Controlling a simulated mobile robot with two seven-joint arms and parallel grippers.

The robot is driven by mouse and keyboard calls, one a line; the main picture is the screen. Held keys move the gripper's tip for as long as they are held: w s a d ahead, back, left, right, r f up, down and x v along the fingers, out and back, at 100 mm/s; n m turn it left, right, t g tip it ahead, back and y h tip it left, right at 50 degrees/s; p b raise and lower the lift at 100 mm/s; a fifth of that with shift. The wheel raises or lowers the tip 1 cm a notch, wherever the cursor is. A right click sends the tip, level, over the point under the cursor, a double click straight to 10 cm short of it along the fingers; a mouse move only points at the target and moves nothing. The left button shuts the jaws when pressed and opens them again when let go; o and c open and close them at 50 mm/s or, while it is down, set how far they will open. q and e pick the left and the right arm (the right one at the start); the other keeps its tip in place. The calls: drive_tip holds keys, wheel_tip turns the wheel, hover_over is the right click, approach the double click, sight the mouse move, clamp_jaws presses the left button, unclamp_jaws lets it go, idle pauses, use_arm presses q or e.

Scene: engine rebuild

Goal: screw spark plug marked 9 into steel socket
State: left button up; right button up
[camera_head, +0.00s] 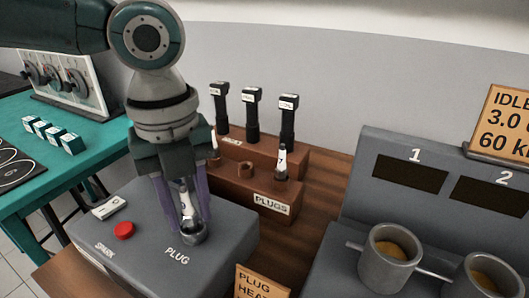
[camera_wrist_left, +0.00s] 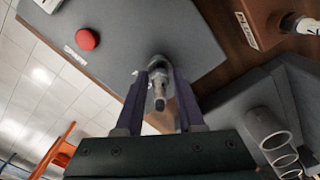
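A white and metal spark plug (camera_head: 186,200) stands in the steel socket (camera_head: 194,235) on the grey test box (camera_head: 150,262); its number is not readable. The plug (camera_wrist_left: 160,96) and the socket (camera_wrist_left: 158,64) also show in the left wrist view. My left gripper (camera_head: 185,218) points down with its purple fingers on either side of the plug, low near the socket. In the left wrist view, the fingers (camera_wrist_left: 161,85) stand apart with a gap beside the plug. My right gripper is not in view.
A red button (camera_head: 123,230) is on the box. Grey cups (camera_head: 388,262) are at right, a teal table (camera_head: 95,165) at left.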

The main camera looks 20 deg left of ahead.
use_arm(q)
clamp_jaws()
drive_tip(key=shift+r, duration=0.1)
drive_tip(key=m+p, duration=0.1)
drive_tip(key=m, duration=0.1)
drive_tip(key=shift+m, duration=0.3)
drive_tip(key=m+p, duration=0.1)
drive_tip(key=m, duration=0.7)
drive_tip(key=shift+m, duration=0.3)
drive_tip(key=m, duration=0.3)
drive_tip(key=shift+p, duration=0.3)
drive_tip(key=shift+o, duration=2.3)
unclamp_jaws()
